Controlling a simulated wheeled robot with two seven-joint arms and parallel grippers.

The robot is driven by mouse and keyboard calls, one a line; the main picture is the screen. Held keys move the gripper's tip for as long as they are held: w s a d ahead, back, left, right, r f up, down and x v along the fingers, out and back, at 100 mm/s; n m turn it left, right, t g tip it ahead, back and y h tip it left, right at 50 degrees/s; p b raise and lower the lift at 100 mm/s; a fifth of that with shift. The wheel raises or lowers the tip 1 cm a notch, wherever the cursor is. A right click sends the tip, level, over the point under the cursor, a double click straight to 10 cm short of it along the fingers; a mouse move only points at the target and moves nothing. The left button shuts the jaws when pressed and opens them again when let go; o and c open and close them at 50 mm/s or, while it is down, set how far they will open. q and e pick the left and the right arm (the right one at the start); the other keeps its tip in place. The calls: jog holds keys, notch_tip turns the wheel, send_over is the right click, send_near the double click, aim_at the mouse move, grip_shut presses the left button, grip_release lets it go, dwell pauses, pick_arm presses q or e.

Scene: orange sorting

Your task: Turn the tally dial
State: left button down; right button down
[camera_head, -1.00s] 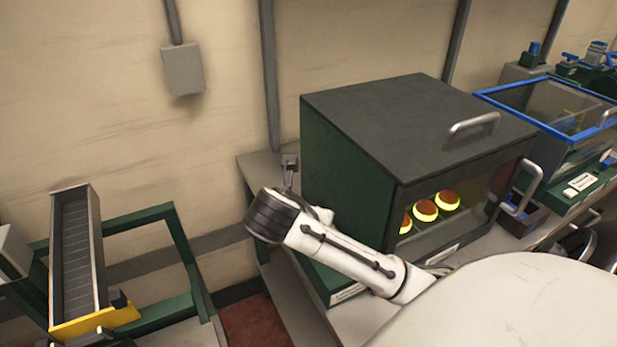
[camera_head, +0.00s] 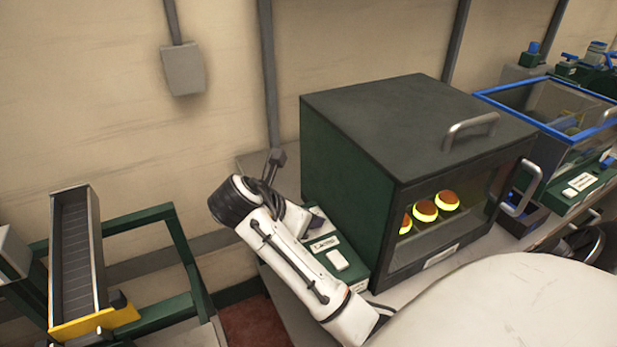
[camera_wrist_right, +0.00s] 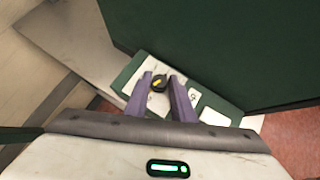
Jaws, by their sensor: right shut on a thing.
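The tally dial (camera_wrist_right: 158,83) is a small dark knob with a yellow mark on a green panel (camera_wrist_right: 128,74) with white labels. My right gripper (camera_wrist_right: 160,77) has its two purple fingers on either side of the knob and is shut on it. In the head view the green panel (camera_head: 352,272) lies against the left side of a dark green box. My white right arm (camera_head: 290,262) crosses in front of it and hides the gripper and dial there. My left gripper is not in view.
The green box (camera_head: 400,120) holds glowing orange rounds (camera_head: 425,210) behind its window and stands close to the right of my arm. A grey chute (camera_head: 75,250) on a green frame stands at the left. A blue-rimmed clear bin (camera_head: 560,125) is at the right.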

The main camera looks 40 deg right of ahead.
jog(key=m+g, duration=0.1)
jog(key=m, duration=0.1)
jog(key=m+g, duration=0.2)
jog(key=shift+w+a+m+g, duration=0.1)
jog(key=shift+w+m+g, duration=0.2)
jog(key=shift+w, duration=0.05)
jog(key=m+g, duration=0.1)
jog(key=m+g+y, duration=0.1)
jog(key=m, duration=0.1)
jog(key=m+g+y, duration=0.1)
jog(key=shift+w+m, duration=0.3)
jog(key=m+g+y, duration=0.1)
jog(key=m, duration=0.1)
jog(key=m+g+y, duration=0.1)
jog(key=m, duration=0.1)
jog(key=shift+w+d+r, duration=0.1)
jog(key=shift+w+d, duration=0.05)
jog(key=shift+d, duration=0.25)
jog(key=shift+d+m+g+y, duration=0.2)
jog(key=shift+m+g+y, duration=0.4)
jog(key=shift+m+y, duration=0.8)
jog(key=shift+m, duration=0.4)
jog(key=c, duration=1.5)
grip_release()
